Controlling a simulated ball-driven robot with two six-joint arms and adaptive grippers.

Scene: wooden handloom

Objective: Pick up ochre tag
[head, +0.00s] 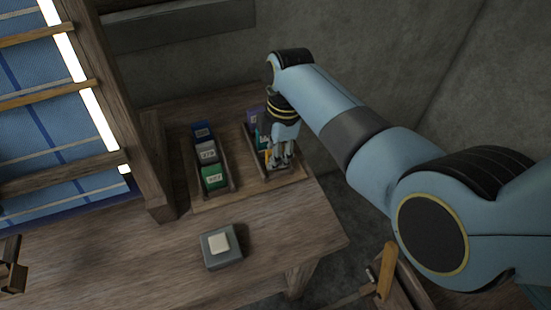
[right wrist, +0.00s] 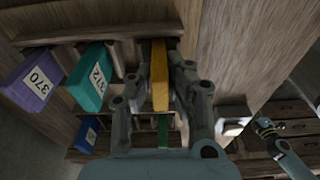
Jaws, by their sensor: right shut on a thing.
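The ochre tag (right wrist: 159,75) stands on edge between the fingers of my right gripper (right wrist: 158,88) in the right wrist view. The fingers are closed on its two sides. In the head view, my right gripper (head: 279,164) points down at the near end of the right-hand wooden rack (head: 287,181), and it mostly hides the tag. I cannot tell whether the tag touches the rack. In the wrist view, a teal tag (right wrist: 92,77) marked 312 and a purple tag (right wrist: 35,79) marked 370 stand beside it.
A second rack beside it holds a blue tag (head: 202,132), a grey tag (head: 207,153) and a green tag (head: 214,178). A grey block with a pale top (head: 221,246) sits nearer on the table. The loom frame (head: 125,120) rises at the left.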

